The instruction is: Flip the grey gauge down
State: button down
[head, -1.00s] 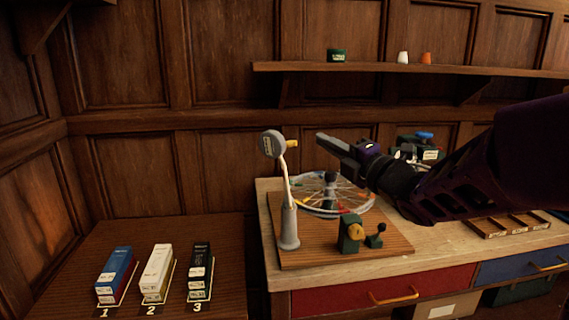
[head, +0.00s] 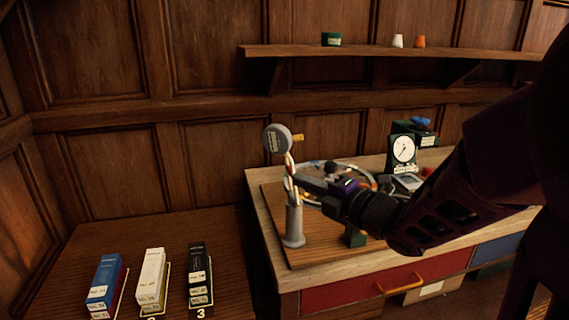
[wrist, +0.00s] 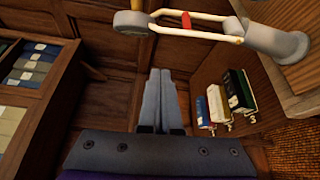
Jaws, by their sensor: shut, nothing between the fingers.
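The grey gauge (head: 278,139) is a round grey head with a small orange-yellow stub on its right side. It stands raised at the top of a pale arm on a grey post (head: 294,222), fixed to a wooden board (head: 330,250). In the wrist view the gauge (wrist: 131,22) is at the top, its arm running right to the post (wrist: 275,40). My gripper (head: 297,181) is shut and empty, with its fingertips close to the arm below the gauge head. In the wrist view my gripper (wrist: 161,75) points at the wall, just below the gauge; I cannot tell whether they touch.
A spoked wheel (head: 350,172) lies behind my gripper, partly hidden. A dial instrument (head: 403,150) stands farther right on the bench. Blue, white and black boxes (head: 152,277) stand on the lower table at left. A wall shelf (head: 380,52) runs above.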

dwell(0.4)
jog(key=r+x, duration=0.1)
jog(key=x, duration=0.9)
jog(key=d+p, duration=0.1)
jog(key=d, duration=0.1)
jog(key=d+p, duration=0.1)
jog(key=d, duration=0.1)
jog(key=shift+w+f, duration=0.1)
jog(key=shift+f, duration=0.15)
jog(key=shift+w+d, duration=0.1)
jog(key=shift+w, duration=0.05)
